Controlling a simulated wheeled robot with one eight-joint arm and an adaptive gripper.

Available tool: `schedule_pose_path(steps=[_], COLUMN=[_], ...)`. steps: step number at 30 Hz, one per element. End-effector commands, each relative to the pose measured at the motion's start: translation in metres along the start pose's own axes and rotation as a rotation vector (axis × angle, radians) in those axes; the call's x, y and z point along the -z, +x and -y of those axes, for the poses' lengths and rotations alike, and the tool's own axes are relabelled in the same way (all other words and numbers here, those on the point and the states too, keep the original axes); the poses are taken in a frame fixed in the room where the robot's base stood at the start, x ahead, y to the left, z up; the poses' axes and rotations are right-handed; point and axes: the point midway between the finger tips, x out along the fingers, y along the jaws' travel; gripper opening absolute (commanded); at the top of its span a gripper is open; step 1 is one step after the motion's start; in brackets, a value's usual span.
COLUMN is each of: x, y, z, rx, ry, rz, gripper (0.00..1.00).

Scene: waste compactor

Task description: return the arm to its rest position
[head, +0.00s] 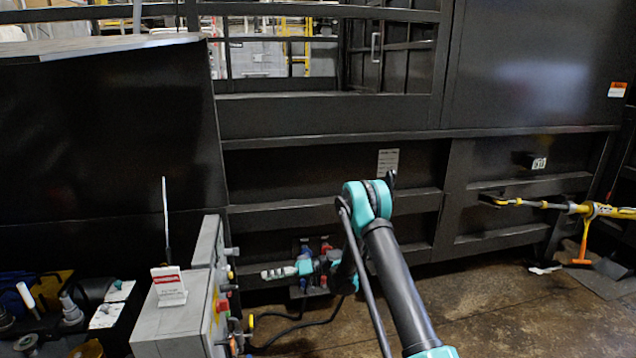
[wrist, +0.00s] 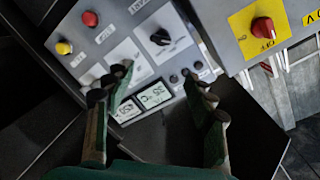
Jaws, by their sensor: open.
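My arm with teal joints and dark tubes reaches up from the bottom of the head view and bends down behind its raised elbow. My gripper (wrist: 160,95) is open and empty in the wrist view, its dark fingers spread apart. The wrist view looks onto a grey control panel (wrist: 118,42) with a red button (wrist: 89,19), a yellow button (wrist: 63,48), black knobs and small displays (wrist: 155,96). Contact with the panel cannot be told.
A grey control box (head: 172,318) stands at lower left in the head view. The dark compactor wall (head: 320,170) fills the back. A red rotary switch on yellow (wrist: 263,27) shows in the wrist view. A yellow-handled tool (head: 580,208) is at right. Brown floor (head: 490,305) is open at lower right.

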Motion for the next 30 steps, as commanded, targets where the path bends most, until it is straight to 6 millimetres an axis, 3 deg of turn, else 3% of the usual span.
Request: schedule_pose_path(steps=[6,14,23,30], x=[0.023,0.027,0.003,-0.035], y=[-0.035,-0.083,-0.144,-0.194], z=[0.037,0.084,0.144,0.194], rx=[-0.184,-0.407,-0.668,-0.881], ry=[0.086,0.183,0.285,0.355], rz=[0.061,0.114,0.151,0.163], gripper=[0.55,0.55,0.55,0.55])
